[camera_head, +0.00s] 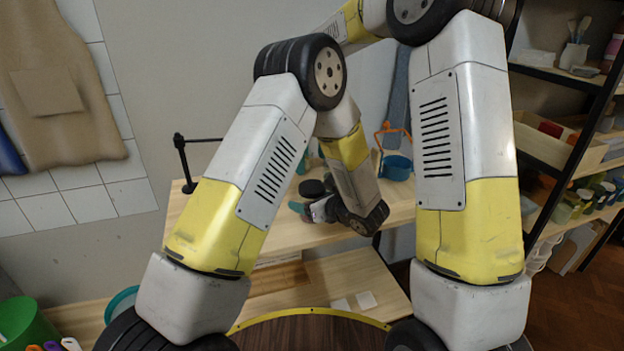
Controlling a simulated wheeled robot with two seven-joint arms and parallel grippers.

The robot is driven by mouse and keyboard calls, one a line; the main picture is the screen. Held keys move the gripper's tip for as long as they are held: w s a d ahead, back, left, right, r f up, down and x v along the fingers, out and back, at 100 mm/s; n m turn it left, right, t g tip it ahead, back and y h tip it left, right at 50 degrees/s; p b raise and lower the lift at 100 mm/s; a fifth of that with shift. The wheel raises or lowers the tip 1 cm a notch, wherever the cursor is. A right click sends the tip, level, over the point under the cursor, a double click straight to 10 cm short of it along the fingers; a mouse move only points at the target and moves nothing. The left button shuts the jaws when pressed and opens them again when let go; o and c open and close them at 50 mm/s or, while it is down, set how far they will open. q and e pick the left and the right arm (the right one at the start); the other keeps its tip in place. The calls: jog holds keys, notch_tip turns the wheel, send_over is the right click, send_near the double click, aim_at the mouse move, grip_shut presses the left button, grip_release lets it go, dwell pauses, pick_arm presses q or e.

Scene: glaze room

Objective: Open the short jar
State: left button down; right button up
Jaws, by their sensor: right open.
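The wooden worktable (215,215) has a black clamp-like stand (185,165) at its left end. A black-framed shelf (560,190) holds jars and trays. A green bin (25,325) stands at lower left.

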aim_at(312, 186)
jog(key=m, duration=0.3)
jog(key=shift+m, duration=0.4)
jog(key=m, duration=0.8)
jog(key=shift+m, duration=0.3)
jog(key=m, duration=1.2)
jog(key=shift+m, duration=0.4)
jog(key=m, duration=0.9)
jog(key=shift+f, duration=4)
